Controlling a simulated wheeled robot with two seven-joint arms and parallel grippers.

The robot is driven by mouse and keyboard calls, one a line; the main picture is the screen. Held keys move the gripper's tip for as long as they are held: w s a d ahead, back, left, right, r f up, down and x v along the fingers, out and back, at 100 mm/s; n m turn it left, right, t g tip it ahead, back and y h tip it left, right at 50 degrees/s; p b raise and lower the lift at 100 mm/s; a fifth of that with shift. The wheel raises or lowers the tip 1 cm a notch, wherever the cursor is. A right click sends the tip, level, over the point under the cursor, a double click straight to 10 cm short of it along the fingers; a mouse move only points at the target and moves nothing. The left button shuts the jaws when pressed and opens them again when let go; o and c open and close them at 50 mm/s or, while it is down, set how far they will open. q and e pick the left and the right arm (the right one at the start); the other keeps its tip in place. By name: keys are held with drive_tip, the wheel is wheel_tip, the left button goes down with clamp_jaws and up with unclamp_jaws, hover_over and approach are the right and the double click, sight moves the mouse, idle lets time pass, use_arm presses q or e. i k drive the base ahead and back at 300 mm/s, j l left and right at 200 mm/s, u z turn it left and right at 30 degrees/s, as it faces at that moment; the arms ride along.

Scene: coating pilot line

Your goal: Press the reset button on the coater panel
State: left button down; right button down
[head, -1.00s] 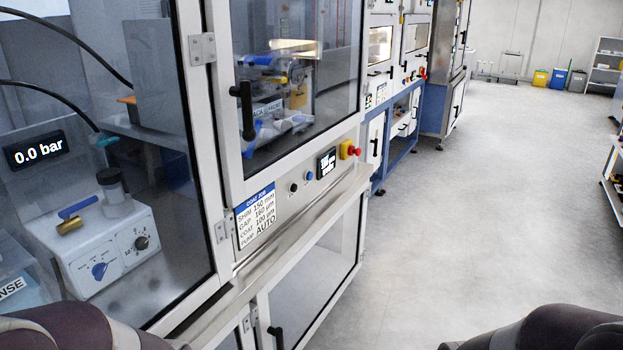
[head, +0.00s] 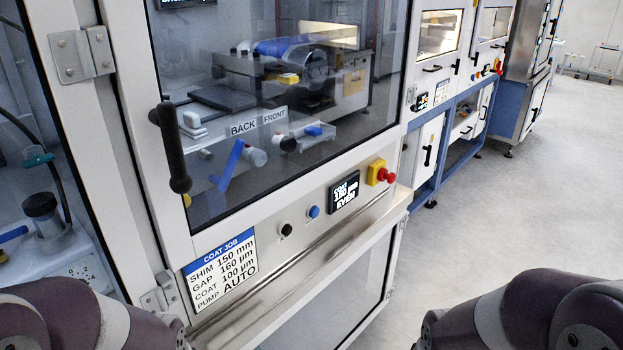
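No legible label shows which one is the reset button. The display text seems to read "COAT", a thickness line and "EVEN". My arms show at the bottom left and bottom right corners, both short of the panel. Neither gripper is in view.
A COAT JOB card (head: 221,271) is at the panel's left end. The closed cabinet door has a black vertical handle (head: 171,148). A steel ledge (head: 310,270) runs below the panel. More machines (head: 450,110) stand behind. The floor (head: 500,205) at right is clear.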

sight(314, 212)
drive_tip(key=i+l+u, duration=0.15)
drive_tip(key=i+l, duration=0.3)
drive_tip(key=i+l+u, duration=0.2)
drive_tip(key=i+l, duration=0.15)
drive_tip(key=l, duration=0.25)
